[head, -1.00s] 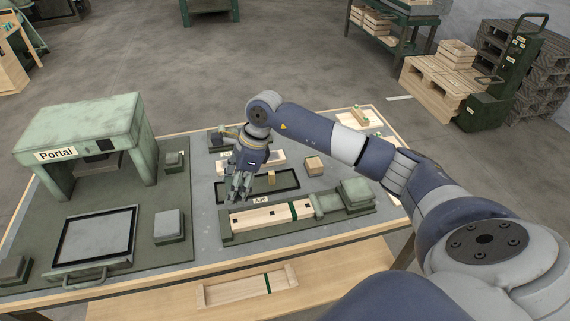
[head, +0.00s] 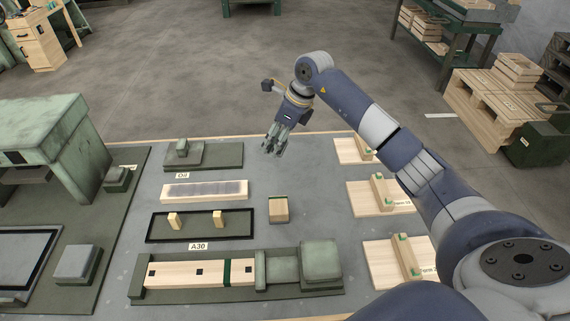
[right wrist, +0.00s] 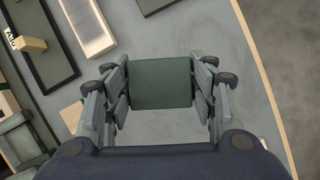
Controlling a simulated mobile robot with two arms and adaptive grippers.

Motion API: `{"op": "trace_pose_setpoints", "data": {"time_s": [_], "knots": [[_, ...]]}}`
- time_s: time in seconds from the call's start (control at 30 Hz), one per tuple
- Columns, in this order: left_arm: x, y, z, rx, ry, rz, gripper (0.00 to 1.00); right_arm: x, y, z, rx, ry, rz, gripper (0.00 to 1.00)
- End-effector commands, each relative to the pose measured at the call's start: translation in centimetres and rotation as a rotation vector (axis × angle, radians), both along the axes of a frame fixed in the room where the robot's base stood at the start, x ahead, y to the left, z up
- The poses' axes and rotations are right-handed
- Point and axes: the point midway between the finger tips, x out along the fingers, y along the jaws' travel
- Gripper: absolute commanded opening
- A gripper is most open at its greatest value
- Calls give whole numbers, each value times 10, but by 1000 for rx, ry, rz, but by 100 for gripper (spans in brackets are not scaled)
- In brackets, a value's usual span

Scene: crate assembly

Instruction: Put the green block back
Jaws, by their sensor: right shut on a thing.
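In the head view the fingers hide most of this block. The block is held over bare grey table, apart from the D8 base plate (right wrist: 156,4). My left gripper is not in view.
A wooden block (head: 278,210) stands alone. Wooden pieces (head: 355,152) line the right side. The green portal (head: 35,115) is left.

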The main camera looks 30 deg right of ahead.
Motion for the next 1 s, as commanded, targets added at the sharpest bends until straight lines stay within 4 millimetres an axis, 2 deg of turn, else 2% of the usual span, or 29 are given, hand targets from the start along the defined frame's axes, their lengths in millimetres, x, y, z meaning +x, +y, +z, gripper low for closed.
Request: {"op": "trace_pose_setpoints", "data": {"time_s": [0.03,0.2,0.43,0.6,1.0], "knots": [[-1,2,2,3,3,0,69,-2,1,-12,2,8,0,30],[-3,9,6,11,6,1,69,-2,1,-41,2,6,-1,30],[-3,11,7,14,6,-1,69,-1,1,-60,2,4,0,30],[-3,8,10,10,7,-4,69,-1,2,-84,3,4,0,30],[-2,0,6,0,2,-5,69,-1,0,-93,0,1,1,30]]}}
